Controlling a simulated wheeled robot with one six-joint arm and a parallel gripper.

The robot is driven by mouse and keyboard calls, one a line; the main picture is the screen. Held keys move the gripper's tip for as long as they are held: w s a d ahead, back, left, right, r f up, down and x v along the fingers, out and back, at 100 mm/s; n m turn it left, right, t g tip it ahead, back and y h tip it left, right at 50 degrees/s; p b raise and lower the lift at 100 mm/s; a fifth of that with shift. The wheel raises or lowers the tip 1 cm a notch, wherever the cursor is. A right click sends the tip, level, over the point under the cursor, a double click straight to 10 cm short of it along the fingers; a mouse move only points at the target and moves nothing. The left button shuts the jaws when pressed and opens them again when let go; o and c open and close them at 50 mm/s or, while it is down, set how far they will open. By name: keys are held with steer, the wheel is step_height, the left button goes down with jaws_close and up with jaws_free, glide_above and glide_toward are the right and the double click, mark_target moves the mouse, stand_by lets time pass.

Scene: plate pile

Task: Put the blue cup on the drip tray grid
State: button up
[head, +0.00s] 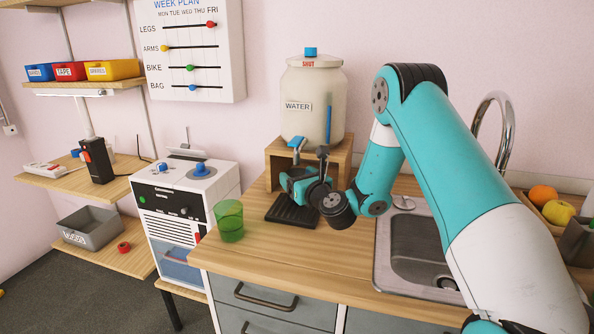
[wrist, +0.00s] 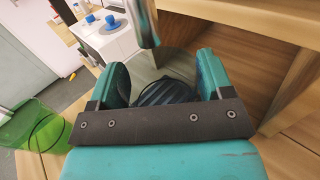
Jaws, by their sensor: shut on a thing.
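My gripper (head: 304,184) is under the tap of the water jar, low over the black drip tray grid (head: 291,213). In the wrist view its two teal fingers (wrist: 165,85) stand apart around a dark bluish, seemingly see-through thing, which I take for the blue cup (wrist: 168,92). Dark ribs show in or through it. In the head view the fingers and wrist hide the cup and part of the grid. I cannot tell whether the cup's base touches the grid.
The water jar (head: 313,98) stands on a wooden stand (head: 340,160) just behind, its tap (wrist: 145,22) close above the fingers. A green cup (head: 229,221) stands left on the counter. A sink (head: 420,245) lies right. The front counter is clear.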

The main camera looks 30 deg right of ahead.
steer(key=shift+w+r+p, duration=0.25)
steer(key=shift+w+p, duration=0.1)
steer(key=shift+w, duration=0.05)
step_height(320, 180, down, 2)
steer(key=shift+f+b, duration=0.1)
steer(key=shift+b, duration=1.05)
steer(key=shift+f, duration=0.15)
steer(key=o, duration=1)
